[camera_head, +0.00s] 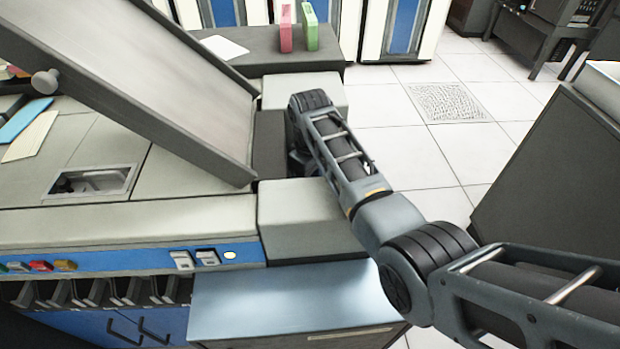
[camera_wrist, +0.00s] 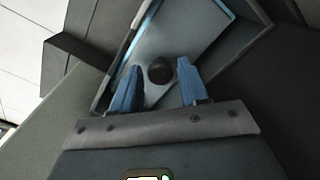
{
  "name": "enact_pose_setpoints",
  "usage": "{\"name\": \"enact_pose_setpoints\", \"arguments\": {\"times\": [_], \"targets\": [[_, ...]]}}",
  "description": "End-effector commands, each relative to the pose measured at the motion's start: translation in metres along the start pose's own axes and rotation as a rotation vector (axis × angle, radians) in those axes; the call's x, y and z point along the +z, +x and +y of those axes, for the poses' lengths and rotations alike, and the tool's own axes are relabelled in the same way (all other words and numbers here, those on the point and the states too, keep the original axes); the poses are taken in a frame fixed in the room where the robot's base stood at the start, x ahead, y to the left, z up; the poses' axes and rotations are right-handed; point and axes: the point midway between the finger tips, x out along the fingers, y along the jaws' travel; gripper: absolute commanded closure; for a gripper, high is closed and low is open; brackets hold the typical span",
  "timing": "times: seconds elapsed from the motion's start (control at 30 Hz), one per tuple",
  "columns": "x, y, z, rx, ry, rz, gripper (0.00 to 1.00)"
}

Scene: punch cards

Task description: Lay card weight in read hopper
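In the wrist view, my gripper (camera_wrist: 157,72) has two blue fingers set apart on either side of a dark round knob (camera_wrist: 160,71). Narrow gaps show beside the knob, so the fingers look open around it. The knob appears to belong to the card weight, seen as a pale grey plate (camera_wrist: 200,38) with a blue edge along part of it. The plate sits within dark walls that look like the read hopper (camera_wrist: 252,50). In the head view my gripper and the weight are hidden behind the dark block (camera_head: 269,146) and the tilted panel.
A large tilted panel (camera_head: 150,75) rises at the left, close to my arm. Pale machine blocks (camera_head: 300,205) and a blue-grey shelf (camera_head: 280,300) lie in front. Pink (camera_head: 285,28) and green (camera_head: 310,27) card packs stand on a dark surface behind. Open floor lies right.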

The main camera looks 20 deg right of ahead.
Motion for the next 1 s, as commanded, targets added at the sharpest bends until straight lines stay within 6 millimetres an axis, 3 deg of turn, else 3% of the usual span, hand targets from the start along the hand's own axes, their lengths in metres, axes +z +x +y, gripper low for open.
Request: {"name": "enact_pose_setpoints", "arguments": {"times": [0.17,0.47,0.8,1.0], "targets": [[0.0,0.001,0.0,0.0,0.0,-0.001,0.39],[0.001,-0.002,0.0,-0.001,0.0,-0.002,0.39],[0.0,-0.053,0.0,0.0,0.0,0.001,0.39],[0.0,-0.073,0.0,0.0,0.0,0.0,0.39]]}}
